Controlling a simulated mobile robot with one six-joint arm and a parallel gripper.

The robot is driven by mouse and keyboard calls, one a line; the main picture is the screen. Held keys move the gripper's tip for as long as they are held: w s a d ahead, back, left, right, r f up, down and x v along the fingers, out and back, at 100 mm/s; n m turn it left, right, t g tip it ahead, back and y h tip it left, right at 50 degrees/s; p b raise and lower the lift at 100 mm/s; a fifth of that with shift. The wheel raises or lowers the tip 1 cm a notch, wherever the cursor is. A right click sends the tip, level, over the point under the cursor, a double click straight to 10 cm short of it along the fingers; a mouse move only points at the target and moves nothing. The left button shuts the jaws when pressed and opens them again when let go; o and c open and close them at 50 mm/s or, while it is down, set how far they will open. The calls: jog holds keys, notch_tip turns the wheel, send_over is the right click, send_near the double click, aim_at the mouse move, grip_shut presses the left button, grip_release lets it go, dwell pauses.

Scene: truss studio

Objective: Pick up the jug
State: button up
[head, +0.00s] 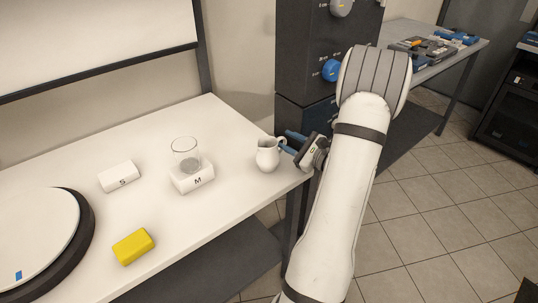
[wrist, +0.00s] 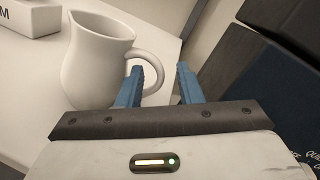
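The white jug (head: 268,155) stands upright on the white table near its right end. In the wrist view the jug (wrist: 92,62) is at the left, its looped handle facing right. My gripper (head: 288,142) is at the jug's handle side. In the wrist view its two blue fingers (wrist: 159,72) are apart. The left finger overlaps the handle loop, and the outer curve of the handle shows between the fingers. I cannot tell whether the left finger is through the loop or touches the handle.
A clear glass (head: 186,155) stands on a white block marked M (head: 194,180). A white block marked S (head: 119,176), a yellow block (head: 133,246) and a round turntable (head: 40,235) are further left. Dark cabinets (head: 310,60) stand behind the gripper.

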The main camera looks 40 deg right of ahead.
jog(key=shift+x, duration=0.95)
jog(key=shift+c, duration=0.2)
grip_shut()
